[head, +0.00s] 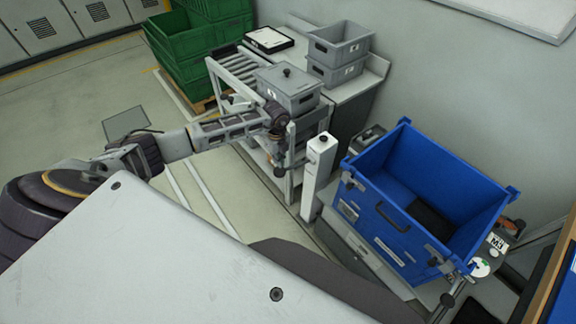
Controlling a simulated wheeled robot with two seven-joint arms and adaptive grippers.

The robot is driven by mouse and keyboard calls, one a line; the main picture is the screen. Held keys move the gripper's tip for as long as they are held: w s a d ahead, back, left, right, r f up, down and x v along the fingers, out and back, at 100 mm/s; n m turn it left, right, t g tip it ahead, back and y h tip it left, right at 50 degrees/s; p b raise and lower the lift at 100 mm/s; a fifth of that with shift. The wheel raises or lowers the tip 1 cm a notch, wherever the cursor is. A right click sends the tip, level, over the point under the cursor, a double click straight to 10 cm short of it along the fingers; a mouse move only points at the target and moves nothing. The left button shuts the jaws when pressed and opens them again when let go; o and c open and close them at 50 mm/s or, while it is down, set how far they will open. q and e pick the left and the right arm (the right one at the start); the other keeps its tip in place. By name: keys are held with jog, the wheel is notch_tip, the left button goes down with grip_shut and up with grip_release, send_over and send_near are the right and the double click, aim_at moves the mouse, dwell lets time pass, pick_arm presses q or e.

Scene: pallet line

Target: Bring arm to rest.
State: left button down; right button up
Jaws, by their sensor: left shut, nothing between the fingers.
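My left arm reaches in from the left, and its wrist hangs beside the roller stand. My left gripper (279,168) points down at the front of that stand; it is small and dark here, shut, with nothing held. A grey lidded bin (287,88) sits on the stand just above and behind the wrist, and the gripper appears apart from it. My right gripper cannot be made out in this view.
Grey bins (340,45) and a black-edged tray (269,40) are on the back table. Green crates (180,60) stand at back left. Floor at left is clear.

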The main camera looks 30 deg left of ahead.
pick_arm(q)
jog(key=shift+r, duration=0.6)
jog(key=shift+m, duration=0.3)
